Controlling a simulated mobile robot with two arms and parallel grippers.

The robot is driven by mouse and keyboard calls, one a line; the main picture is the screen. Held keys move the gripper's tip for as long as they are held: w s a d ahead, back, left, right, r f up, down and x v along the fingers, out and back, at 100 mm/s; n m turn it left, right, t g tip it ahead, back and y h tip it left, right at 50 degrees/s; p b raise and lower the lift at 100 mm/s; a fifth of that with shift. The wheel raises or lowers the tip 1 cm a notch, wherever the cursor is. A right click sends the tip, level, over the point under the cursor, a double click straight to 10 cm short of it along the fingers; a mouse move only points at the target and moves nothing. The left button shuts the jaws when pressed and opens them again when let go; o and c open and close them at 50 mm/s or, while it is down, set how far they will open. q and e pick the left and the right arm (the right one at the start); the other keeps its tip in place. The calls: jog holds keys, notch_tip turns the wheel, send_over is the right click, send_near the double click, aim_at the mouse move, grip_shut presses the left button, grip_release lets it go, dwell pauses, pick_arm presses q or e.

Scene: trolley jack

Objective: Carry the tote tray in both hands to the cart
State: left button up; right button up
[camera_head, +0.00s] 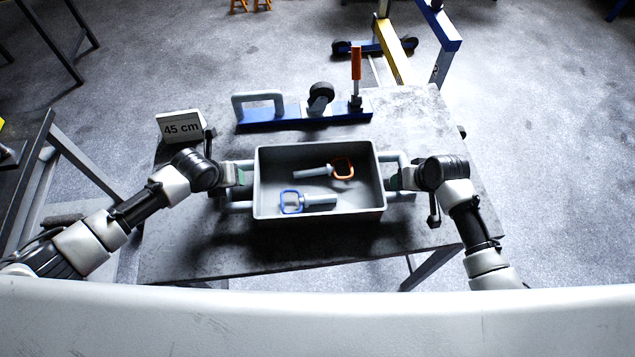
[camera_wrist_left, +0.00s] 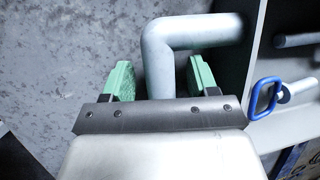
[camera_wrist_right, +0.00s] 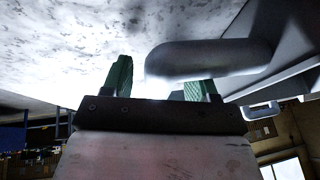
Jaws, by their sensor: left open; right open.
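The grey tote tray (camera_head: 318,214) sits on the worktable, with a pale tube handle on each short side. It holds a grey pin with an orange loop (camera_head: 343,168) and one with a blue loop (camera_head: 291,202). My left gripper (camera_head: 243,177) is at the left handle. In the left wrist view the handle (camera_wrist_left: 163,55) runs between its two green fingers (camera_wrist_left: 160,80), which stand apart. My right gripper (camera_head: 393,180) is at the right handle, its fingers apart. In the right wrist view the right handle (camera_wrist_right: 205,60) shows by the fingertips; whether it lies between them is unclear.
On the grey worktable (camera_head: 200,245), behind the tray, are a blue jack part (camera_head: 285,116) with a wheel and orange-topped lever, and a "45 cm" sign (camera_head: 181,127). A yellow and blue wheeled frame (camera_head: 395,50) stands beyond. A dark bench frame (camera_head: 30,170) is at left. Floor at right is clear.

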pick_arm(q)
jog(key=shift+c, duration=0.4)
pick_arm(e)
jog(key=shift+c, duration=0.4)
pick_arm(q)
grip_shut()
pick_arm(e)
grip_shut()
